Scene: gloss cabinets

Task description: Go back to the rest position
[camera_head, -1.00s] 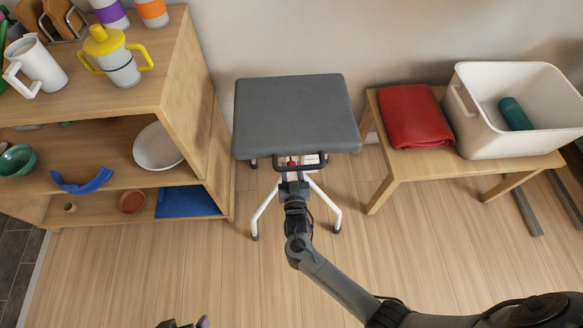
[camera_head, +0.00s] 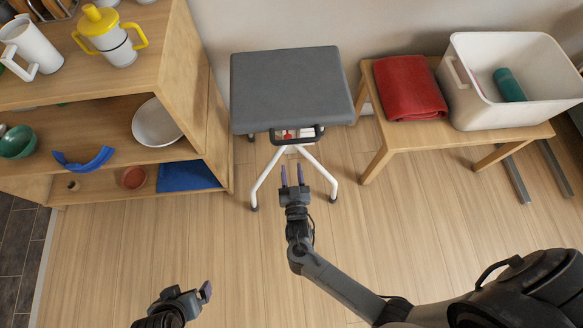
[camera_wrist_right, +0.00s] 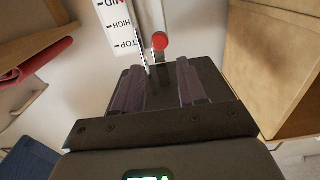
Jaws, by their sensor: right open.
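My right gripper (camera_head: 292,176) is open and empty in the head view, over the floor just in front of the grey stool (camera_head: 290,88). Its two fingers are apart and clear of the black handle (camera_head: 297,136) under the seat's front edge. In the right wrist view the open fingers (camera_wrist_right: 160,85) point toward a red knob (camera_wrist_right: 160,41) and a white scale (camera_wrist_right: 122,25) marked MID, HIGH and TOP. My left gripper (camera_head: 190,296) is low at the bottom left of the head view, over bare floor. Its finger gap does not show clearly.
A wooden shelf unit (camera_head: 190,75) with cups and bowls stands at the left. A low wooden bench (camera_head: 470,138) at the right holds a folded red cloth (camera_head: 408,88) and a white bin (camera_head: 470,105). The wooden floor (camera_head: 240,240) between my arms is clear.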

